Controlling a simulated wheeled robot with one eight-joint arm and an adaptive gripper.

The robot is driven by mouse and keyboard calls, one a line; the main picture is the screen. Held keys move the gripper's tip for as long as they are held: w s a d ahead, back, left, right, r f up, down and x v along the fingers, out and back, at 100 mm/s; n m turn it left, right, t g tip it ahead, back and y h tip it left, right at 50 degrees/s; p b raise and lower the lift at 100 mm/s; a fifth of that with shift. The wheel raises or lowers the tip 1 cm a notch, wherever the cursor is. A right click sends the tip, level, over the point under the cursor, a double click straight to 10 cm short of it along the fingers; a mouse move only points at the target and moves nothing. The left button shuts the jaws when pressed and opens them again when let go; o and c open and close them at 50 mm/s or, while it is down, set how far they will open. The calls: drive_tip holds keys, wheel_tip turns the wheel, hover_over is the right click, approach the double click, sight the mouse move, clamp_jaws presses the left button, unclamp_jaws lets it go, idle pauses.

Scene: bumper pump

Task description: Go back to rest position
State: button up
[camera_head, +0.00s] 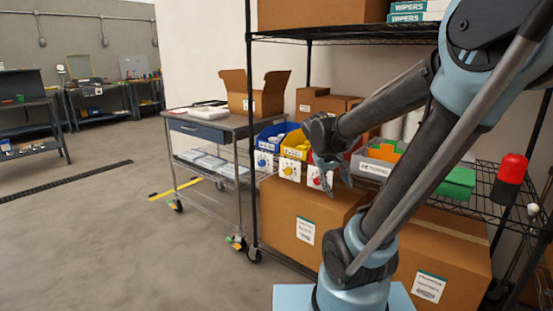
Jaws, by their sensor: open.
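My gripper (331,172) hangs at the end of my arm near the middle of the view, with its fingers pointing down. It is open and nothing shows between its fingers. It is in front of a row of small bins on the rack. The blue bin (268,138) and the yellow bin (296,146) are to its left. A red bin (314,179) is partly hidden behind the gripper.
A wire rack (249,100) holds cardboard boxes (291,222) below and above. A green bin (457,184) and a red and black item (510,178) are on the right. A metal cart (238,123) with an open carton (260,100) stands left. The left floor is clear.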

drive_tip(key=s+a+f+m+y, duration=0.1)
drive_tip(key=s+f+y, duration=0.1)
drive_tip(key=s, duration=0.5)
drive_tip(key=s+a+f+m+y, duration=0.1)
drive_tip(key=s+f+y, duration=0.1)
drive_tip(key=s+f, duration=0.3)
drive_tip(key=s, duration=0.3)
drive_tip(key=shift+s+m+g, duration=0.2)
drive_tip(key=shift+m+g, duration=0.1)
drive_tip(key=shift+g, duration=0.1)
drive_tip(key=shift+w+f, duration=0.15)
drive_tip(key=shift+w, duration=0.3)
